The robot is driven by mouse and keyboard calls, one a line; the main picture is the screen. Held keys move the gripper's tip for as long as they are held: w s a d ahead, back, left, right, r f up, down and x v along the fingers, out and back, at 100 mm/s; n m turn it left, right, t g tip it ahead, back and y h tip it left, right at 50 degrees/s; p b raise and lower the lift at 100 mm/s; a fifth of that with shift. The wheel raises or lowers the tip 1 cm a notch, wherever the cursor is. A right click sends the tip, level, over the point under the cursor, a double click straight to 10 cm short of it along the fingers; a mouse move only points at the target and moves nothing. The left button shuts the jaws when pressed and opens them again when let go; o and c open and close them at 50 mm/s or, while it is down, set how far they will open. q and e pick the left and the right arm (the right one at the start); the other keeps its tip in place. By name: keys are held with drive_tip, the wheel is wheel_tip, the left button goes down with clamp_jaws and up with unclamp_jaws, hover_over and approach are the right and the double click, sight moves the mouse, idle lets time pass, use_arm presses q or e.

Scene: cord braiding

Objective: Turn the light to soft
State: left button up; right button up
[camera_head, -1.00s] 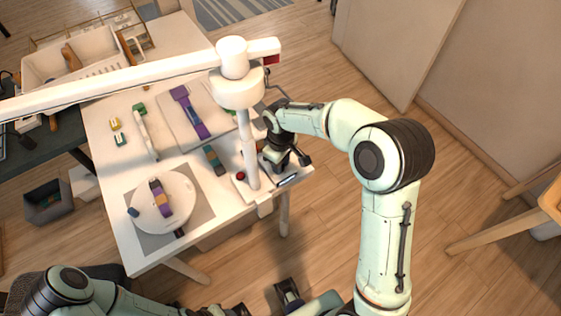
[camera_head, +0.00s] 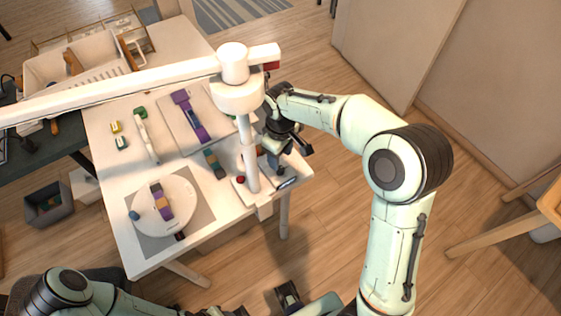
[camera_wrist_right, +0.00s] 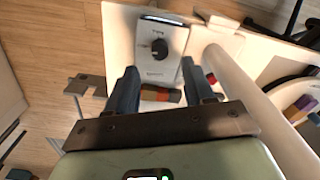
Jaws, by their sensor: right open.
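A grey control box with a round black knob (camera_wrist_right: 159,47) shows at the top of the right wrist view. In the head view the box (camera_head: 288,183) lies at the table's right edge, partly hidden by my gripper. My right gripper (camera_wrist_right: 160,74) is open and empty; the knob appears between and beyond its fingers, apart from them. In the head view this gripper (camera_head: 275,163) points down just right of the lamp post. The white lamp (camera_head: 240,92) stands on the table with a long arm reaching left. My left arm is at the lower left; its gripper is unclear.
The lamp post (camera_head: 249,160) stands close left of my right gripper. A red button (camera_head: 240,180) is on the base beside it. A round white disc (camera_head: 187,213) with a braided cord is at the front left. Open floor lies right of the table.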

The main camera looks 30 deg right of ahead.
wheel_tip(320, 180, up, 7)
drive_tip(key=shift+p, duration=0.35)
drive_tip(key=shift+r, duration=0.1)
idle(0.3)
